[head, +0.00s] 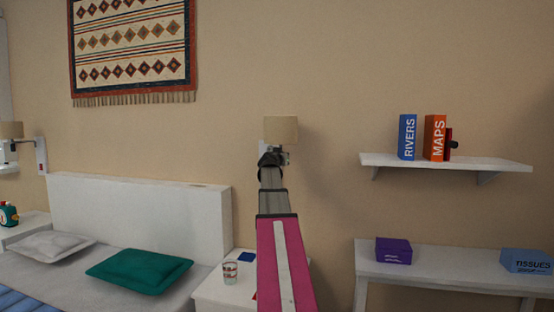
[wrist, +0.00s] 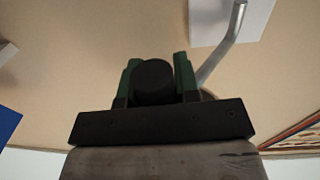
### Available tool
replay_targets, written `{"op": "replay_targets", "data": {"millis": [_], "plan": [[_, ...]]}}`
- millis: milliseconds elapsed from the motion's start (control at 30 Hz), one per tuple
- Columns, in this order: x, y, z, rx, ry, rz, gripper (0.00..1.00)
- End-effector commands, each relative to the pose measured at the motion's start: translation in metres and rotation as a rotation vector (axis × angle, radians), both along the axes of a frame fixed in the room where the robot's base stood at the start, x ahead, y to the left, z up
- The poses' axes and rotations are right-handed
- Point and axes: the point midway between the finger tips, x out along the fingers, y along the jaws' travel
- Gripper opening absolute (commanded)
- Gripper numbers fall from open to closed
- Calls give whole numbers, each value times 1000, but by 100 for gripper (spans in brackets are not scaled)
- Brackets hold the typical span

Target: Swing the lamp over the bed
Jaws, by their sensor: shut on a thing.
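The wall lamp beside the bed has a beige shade (head: 281,130) and stands right of the headboard, above the nightstand. My gripper (head: 276,158) is at the lamp, just below its shade. In the wrist view, the green fingers of my gripper (wrist: 155,72) are shut on a dark round part of the lamp (wrist: 153,84). A bent grey metal lamp arm (wrist: 224,48) runs from behind the fingers past a white plate (wrist: 205,22). The bed (head: 140,215), with its white headboard, is at the left. My arm hides part of the lamp's mount.
A nightstand (head: 212,291) with a glass (head: 230,272) is below the lamp. A wall shelf (head: 480,163) with books and a white table (head: 450,259) stand at the right. A second lamp (head: 12,131) is at far left. A wall hanging (head: 132,45) is above the headboard.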

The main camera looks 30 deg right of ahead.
Motion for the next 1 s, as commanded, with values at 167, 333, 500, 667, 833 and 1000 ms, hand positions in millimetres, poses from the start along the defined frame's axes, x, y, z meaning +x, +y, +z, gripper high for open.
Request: {"op": "replay_targets", "data": {"millis": [167, 333, 500, 667, 833, 1000], "plan": [[2, -20, 1, 0, 0, -3, 0], [5, -35, 1, -1, -1, -1, 0], [9, -44, 1, -1, -1, 1, 0], [11, -49, 1, 0, -1, 3, 0], [12, -51, 1, -1, -2, 4, 0], [13, -51, 1, 0, -3, 6, 0]]}}
